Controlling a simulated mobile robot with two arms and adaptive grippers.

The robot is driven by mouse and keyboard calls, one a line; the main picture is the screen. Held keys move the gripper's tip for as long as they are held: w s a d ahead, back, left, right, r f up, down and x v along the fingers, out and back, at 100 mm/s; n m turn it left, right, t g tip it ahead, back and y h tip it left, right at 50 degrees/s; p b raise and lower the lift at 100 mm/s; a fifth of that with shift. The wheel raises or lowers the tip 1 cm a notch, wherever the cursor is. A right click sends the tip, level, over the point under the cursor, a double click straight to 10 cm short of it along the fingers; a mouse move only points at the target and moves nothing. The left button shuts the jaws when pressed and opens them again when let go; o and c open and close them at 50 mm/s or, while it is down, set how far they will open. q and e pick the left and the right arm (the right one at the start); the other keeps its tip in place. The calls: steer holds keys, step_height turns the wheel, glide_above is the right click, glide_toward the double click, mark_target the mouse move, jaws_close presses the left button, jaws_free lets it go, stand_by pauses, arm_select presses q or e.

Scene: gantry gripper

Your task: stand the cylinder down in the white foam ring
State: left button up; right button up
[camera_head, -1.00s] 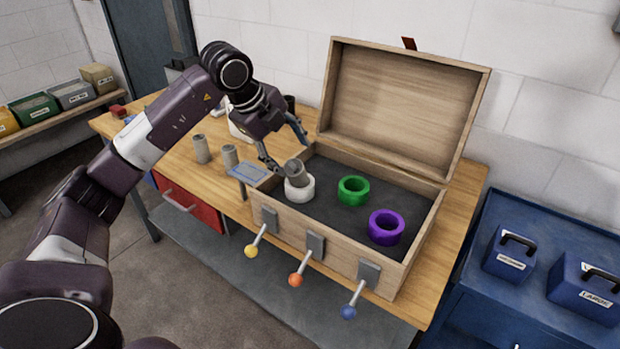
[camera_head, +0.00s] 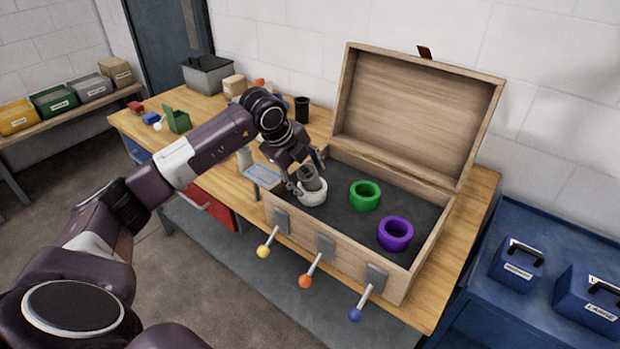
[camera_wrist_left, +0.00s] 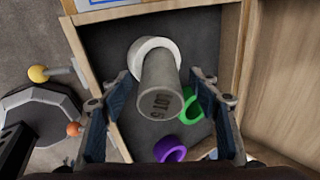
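The grey cylinder (camera_head: 312,180) stands in the white foam ring (camera_head: 313,198) at the left end of the wooden case. In the left wrist view the cylinder (camera_wrist_left: 162,88) rises from the white ring (camera_wrist_left: 148,46) toward the camera, its end marked "LOT 6". My left gripper (camera_head: 306,173) is over the cylinder with its fingers apart. In the left wrist view the fingers lie on both sides of the cylinder, with gaps visible between. The cylinder's lower end is hidden inside the ring. My right gripper is not in view.
The open wooden case (camera_head: 340,232) has a raised lid (camera_head: 418,115) behind it. A green ring (camera_head: 365,196) and a purple ring (camera_head: 395,233) sit on its dark floor. Levers with coloured knobs stick out in front.

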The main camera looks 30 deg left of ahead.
arm_select(q)
jaws_close()
steer(key=shift+r, duration=0.1)
steer(key=shift+r, duration=0.1)
